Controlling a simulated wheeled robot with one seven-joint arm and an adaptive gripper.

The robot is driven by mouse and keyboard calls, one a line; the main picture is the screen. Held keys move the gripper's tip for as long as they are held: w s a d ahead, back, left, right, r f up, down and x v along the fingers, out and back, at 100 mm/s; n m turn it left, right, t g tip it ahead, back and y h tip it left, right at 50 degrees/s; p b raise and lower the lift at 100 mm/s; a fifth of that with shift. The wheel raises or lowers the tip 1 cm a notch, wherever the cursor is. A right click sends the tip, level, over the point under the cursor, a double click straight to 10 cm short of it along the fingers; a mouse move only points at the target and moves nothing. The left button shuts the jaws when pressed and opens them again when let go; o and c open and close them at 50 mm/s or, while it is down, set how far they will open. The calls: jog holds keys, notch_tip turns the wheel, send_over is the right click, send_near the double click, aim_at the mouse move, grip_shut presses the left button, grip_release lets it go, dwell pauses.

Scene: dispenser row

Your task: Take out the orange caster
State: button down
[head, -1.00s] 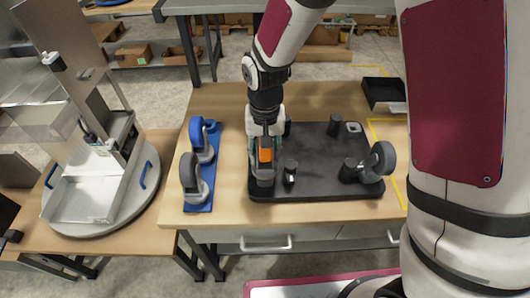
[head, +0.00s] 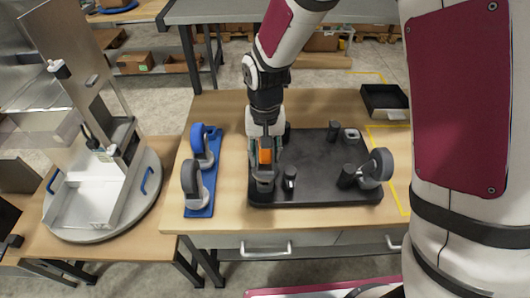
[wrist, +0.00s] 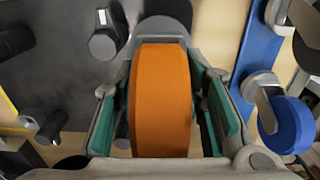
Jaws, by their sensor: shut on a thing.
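The orange caster (head: 265,157) is between the fingers of my gripper (head: 264,165), over the left front part of the black tray (head: 315,190). In the wrist view the orange wheel (wrist: 160,100) fills the space between the green finger pads. My gripper (wrist: 165,110) is shut on it. The wheel looks upright. A dark cylindrical post shows just below the caster; whether the caster is seated on it or clear of it, I cannot tell.
A blue plate (head: 205,207) left of the tray carries a blue caster (head: 201,146) and a grey caster (head: 193,182). Another grey caster (head: 381,164) stands at the tray's right. A dark bin (head: 384,100) sits back right. A metal dispenser (head: 88,175) stands far left.

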jog(key=shift+r, duration=0.15)
jog(key=shift+r+p, duration=0.8)
jog(key=shift+r, duration=1.55)
